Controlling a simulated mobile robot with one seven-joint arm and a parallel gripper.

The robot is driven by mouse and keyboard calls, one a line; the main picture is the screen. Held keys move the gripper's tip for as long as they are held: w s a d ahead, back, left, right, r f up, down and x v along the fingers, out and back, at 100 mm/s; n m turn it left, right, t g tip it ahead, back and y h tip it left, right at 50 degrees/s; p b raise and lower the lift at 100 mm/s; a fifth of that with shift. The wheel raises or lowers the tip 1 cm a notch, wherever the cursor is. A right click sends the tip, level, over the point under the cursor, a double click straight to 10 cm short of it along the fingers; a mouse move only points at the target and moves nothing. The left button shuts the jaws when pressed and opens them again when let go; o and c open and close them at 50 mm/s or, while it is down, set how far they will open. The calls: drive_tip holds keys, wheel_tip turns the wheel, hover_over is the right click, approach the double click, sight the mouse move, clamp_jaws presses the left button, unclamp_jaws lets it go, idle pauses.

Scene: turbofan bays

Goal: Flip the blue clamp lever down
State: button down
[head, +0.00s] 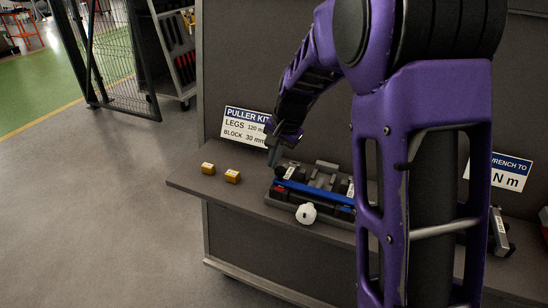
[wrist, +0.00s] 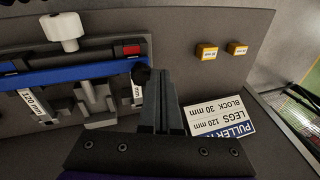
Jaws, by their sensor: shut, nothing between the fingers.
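The blue clamp lever (head: 318,192) is a long blue bar lying across a dark grey kit case on the bench shelf. In the wrist view the blue lever (wrist: 75,71) runs from the left edge to a dark knob-like end (wrist: 141,73) close to my fingertips. My gripper (head: 273,156) is shut and empty, pointing down at the left end of the case. In the wrist view my gripper (wrist: 160,72) stands just right of the lever's end; whether it touches cannot be told. My arm hides the lever's right end in the head view.
A white knob (head: 306,213) sits at the front of the case, with a red block (wrist: 131,50) near the lever. Two yellow blocks (head: 232,176) stand to the left. A "PULLER KIT" sign (head: 245,126) is behind. Shelf space between blocks and case is clear.

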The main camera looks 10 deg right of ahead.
drive_tip(key=v, duration=0.1)
drive_tip(key=p+v, duration=0.1)
drive_tip(key=v, duration=0.1)
drive_tip(key=shift+w+a+r, duration=0.15)
drive_tip(key=shift+w+a, duration=0.05)
drive_tip(key=shift+w, duration=0.05)
drive_tip(key=w+a+r, duration=0.2)
drive_tip(key=a+r, duration=0.3)
drive_tip(key=r, duration=0.3)
drive_tip(key=shift+a+p, duration=0.3)
drive_tip(key=shift+w, duration=0.1)
